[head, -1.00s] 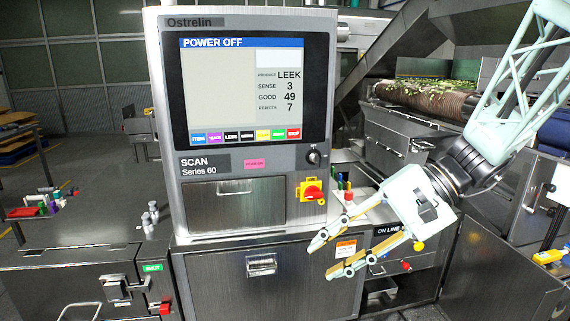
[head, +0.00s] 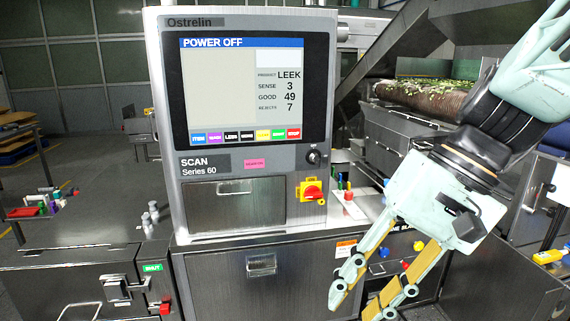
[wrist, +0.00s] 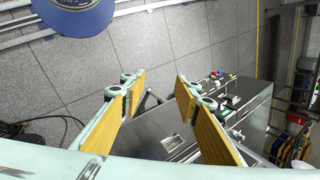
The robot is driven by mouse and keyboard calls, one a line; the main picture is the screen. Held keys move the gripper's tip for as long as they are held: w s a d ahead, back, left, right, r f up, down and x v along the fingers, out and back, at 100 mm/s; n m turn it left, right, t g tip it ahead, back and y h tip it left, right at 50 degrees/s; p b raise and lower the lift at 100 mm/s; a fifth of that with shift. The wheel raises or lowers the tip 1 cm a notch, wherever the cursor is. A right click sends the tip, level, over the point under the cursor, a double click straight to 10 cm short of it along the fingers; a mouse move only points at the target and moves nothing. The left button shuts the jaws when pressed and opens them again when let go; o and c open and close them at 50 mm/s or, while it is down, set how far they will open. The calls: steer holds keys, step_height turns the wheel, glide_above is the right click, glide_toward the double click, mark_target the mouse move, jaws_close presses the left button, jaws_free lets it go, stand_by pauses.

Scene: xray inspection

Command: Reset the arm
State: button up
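My gripper (head: 362,296) hangs at the right of the head view, in front of the steel cabinet below the scanner. Its two pale green fingers with tan pads point down and left. They stand apart with nothing between them. In the wrist view my gripper (wrist: 157,88) also shows its fingers spread wide, with floor and a steel cabinet beyond. The arm rises from the gripper toward the upper right of the head view.
The scanner (head: 240,215) stands at the centre, its screen (head: 225,100) reading POWER OFF. A red and yellow rotary switch (head: 312,191) sits on its front. A conveyor with leafy pieces (head: 440,95) is behind the arm. A blue round object (wrist: 75,14) lies over the floor.

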steer(key=s+d+r+n+t+h, duration=0.1)
steer(key=s+d+r+t+h, duration=0.1)
steer(key=s+d, duration=0.2)
steer(key=s+d+r+n+t+h, duration=0.1)
steer(key=s+d+t+h, duration=0.1)
steer(key=s+d, duration=0.3)
steer(key=shift+s+d+r+h, duration=0.3)
steer(key=shift+s+r+h, duration=0.05)
steer(key=shift+s+h, duration=0.45)
stand_by(1.2)
